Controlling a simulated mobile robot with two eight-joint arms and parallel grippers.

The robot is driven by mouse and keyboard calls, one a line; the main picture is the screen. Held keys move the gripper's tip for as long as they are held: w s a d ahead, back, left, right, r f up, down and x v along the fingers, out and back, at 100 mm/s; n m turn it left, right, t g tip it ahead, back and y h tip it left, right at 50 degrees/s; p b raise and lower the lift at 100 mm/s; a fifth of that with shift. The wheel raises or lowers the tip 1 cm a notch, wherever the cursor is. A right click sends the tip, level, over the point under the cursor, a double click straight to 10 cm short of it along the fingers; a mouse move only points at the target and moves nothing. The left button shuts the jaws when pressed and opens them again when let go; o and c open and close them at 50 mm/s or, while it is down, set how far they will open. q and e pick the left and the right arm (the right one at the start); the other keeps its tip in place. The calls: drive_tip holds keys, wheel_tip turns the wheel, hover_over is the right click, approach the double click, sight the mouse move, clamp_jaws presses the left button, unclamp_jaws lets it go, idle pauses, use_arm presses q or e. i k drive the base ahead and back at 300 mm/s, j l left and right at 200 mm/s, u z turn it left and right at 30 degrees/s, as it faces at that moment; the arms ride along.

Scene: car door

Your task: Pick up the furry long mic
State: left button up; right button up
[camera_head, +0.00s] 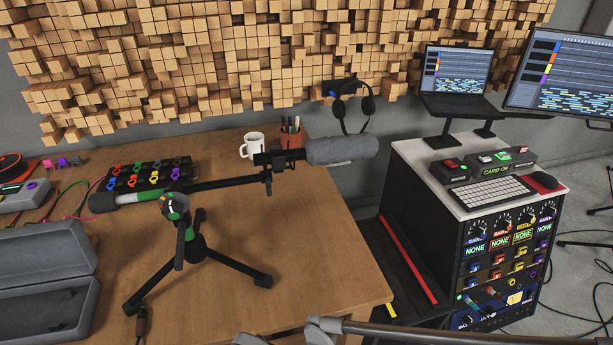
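The furry long mic (342,148) is a grey, fuzzy cylinder at the right end of a dark boom arm (225,184). It lies nearly level above the right part of the wooden table's far edge. The boom sits on a black tripod stand (198,250) with green bands, standing on the table. Neither of my grippers can be made out in the head view, and nothing is seen touching the mic.
A rack cabinet (500,240) stands right. A dark rod (420,332) crosses the bottom edge.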

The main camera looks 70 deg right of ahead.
sight(324, 151)
drive_tip(key=z, duration=2.5)
